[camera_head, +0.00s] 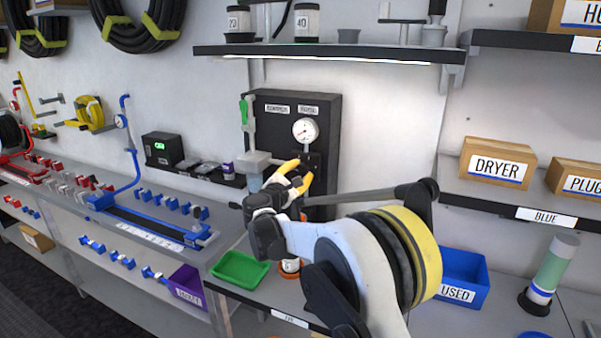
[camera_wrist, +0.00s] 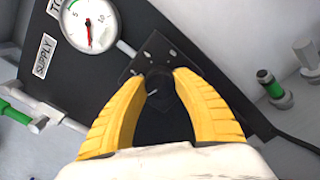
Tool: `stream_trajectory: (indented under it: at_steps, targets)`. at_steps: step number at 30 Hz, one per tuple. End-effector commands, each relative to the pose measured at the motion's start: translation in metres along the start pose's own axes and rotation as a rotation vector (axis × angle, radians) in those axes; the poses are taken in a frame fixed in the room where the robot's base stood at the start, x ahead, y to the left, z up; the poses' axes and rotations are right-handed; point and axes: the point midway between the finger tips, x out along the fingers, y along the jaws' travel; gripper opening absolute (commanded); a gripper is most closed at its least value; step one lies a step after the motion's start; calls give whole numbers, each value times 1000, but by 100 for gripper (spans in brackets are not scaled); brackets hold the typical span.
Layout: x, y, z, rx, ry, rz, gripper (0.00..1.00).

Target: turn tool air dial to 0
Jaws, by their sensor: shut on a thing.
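A black panel (camera_head: 326,108) on the wall carries a round white gauge (camera_head: 306,130) and labels. The gauge also shows in the wrist view (camera_wrist: 90,24), its red needle pointing down near the bottom of the scale. Below and right of it, a dark round dial (camera_wrist: 158,80) sits on a black plate with a small pale mark. My gripper (camera_wrist: 160,78), with yellow fingers, is shut on the dial, one finger on each side. In the head view, my gripper (camera_head: 298,178) is at the panel's lower part and hides the dial there.
A shelf (camera_head: 330,54) with weights hangs above. A green tray (camera_head: 239,269), orange dish (camera_head: 290,272) and blue bin (camera_head: 462,280) sit on the bench below.

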Motion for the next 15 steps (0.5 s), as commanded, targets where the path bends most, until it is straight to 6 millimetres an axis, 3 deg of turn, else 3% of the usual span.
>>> stream_trajectory:
  at_steps: [1,2,3,4,15]
  targets:
    - [1,0,1,-2,-2,1,4]
    - [1,0,1,-2,-2,1,41]
    - [1,0,1,-1,-2,1,53]
    - [1,0,1,-1,-2,1,59]
    - [-5,1,0,0,0,1,59]
